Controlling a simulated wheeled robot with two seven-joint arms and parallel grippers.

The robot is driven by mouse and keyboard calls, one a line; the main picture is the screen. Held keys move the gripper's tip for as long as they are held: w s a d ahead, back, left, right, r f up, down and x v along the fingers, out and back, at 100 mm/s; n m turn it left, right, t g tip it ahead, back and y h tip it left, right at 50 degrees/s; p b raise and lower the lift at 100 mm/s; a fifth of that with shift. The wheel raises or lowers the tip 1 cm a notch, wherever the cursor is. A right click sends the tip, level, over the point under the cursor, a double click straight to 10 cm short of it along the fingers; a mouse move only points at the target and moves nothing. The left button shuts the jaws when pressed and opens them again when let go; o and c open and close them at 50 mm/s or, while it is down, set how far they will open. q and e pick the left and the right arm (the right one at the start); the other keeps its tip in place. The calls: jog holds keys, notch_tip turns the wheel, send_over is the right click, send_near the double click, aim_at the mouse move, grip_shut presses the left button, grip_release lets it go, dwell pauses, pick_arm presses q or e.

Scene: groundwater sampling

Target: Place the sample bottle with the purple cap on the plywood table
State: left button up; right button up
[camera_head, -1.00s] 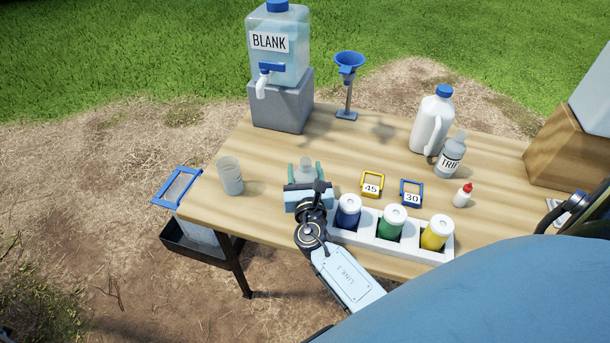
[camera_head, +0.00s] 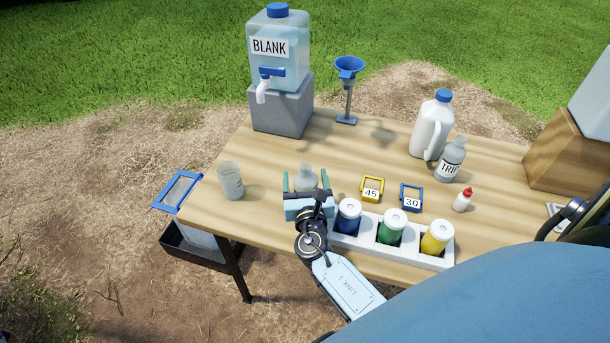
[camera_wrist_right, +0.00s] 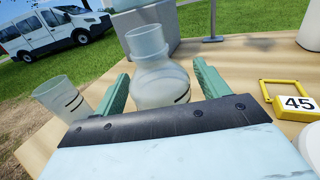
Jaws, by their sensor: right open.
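A clear, pale bottle (camera_head: 306,178) with a rounded body and a narrower neck stands upright on the plywood table (camera_head: 245,218). In the right wrist view the bottle (camera_wrist_right: 160,80) shows a dark line low on its side. No purple cap shows on it or elsewhere. My right gripper (camera_head: 306,181) is open, with one green finger on each side of the bottle. In the right wrist view its fingers (camera_wrist_right: 162,85) stand apart from the bottle, with its base hidden behind the gripper's body. My left gripper is not in view.
A white rack (camera_head: 408,252) with blue, green and yellow bottles stands just right of my gripper. A clear beaker (camera_head: 230,180) is to the left. Yellow (camera_head: 372,188) and blue (camera_head: 411,197) tags lie right. The BLANK container (camera_head: 280,50) and blue funnel (camera_head: 349,66) stand behind.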

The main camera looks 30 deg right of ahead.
jog(key=v, duration=1.1)
jog(key=shift+r, duration=0.1)
